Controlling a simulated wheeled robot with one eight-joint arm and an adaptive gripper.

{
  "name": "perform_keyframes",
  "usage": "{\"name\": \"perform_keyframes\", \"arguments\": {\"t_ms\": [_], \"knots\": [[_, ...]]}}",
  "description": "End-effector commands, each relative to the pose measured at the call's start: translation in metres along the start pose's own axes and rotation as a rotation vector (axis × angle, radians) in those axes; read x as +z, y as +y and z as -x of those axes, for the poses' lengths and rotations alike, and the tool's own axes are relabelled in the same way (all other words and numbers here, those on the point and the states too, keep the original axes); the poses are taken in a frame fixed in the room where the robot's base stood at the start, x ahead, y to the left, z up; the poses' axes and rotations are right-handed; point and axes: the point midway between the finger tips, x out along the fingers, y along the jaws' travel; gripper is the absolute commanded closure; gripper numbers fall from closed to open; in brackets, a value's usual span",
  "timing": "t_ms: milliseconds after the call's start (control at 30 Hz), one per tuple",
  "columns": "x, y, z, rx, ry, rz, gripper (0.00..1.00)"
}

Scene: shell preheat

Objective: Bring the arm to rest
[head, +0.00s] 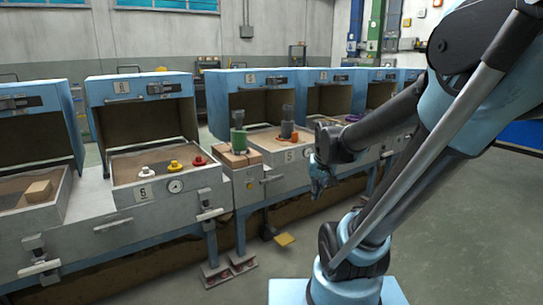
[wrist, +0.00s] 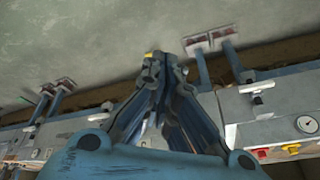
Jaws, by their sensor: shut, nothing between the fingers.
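My gripper (head: 318,182) hangs in front of the row of blue-grey ovens, to the right of the middle in the head view. In the wrist view my gripper (wrist: 165,62) points toward the floor, its fingers together with nothing between them. It appears apart from the ovens. My arm (head: 450,100) is bent, rising from its light blue base at the right and reaching down to the left.
An open oven drawer (head: 165,195) holds white, yellow and red pieces. Another drawer (head: 28,215) at the left holds a tan block (head: 38,191). Grey floor (head: 470,240) lies clear at the right.

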Motion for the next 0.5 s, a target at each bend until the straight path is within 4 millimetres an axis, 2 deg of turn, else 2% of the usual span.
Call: {"name": "perform_keyframes", "arguments": {"t_ms": [100, 500], "knots": [[0.029, 0.009, 0.006, 0.013, -0.024, 0.007, 1.0], [0.115, 0.031, 0.014, 0.05, -0.107, 0.032, 1.0]]}}
